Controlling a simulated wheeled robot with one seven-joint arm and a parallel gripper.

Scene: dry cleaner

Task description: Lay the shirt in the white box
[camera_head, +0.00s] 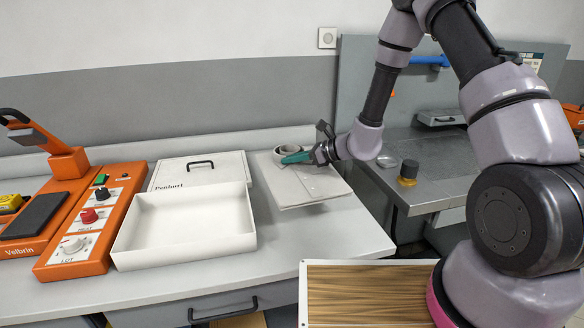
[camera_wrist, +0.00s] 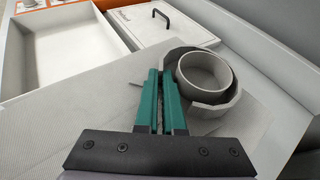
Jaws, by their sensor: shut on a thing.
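The shirt (camera_head: 315,187) is pale grey-white, folded flat, with a stiff round collar at its far end. It is on the counter to the right of the white box. The shirt also fills much of the wrist view (camera_wrist: 75,125), with its collar (camera_wrist: 205,72) just right of the fingers. Whether the shirt is lifted at all is hard to tell. The white box (camera_head: 185,262) is open and empty.
A white lid (camera_head: 222,170) with a black handle lies behind the box. An orange control panel (camera_head: 70,265) with knobs stands left of the box. A grey metal bench with an amber-based jar (camera_head: 408,172) is at right. The counter's front strip is clear.

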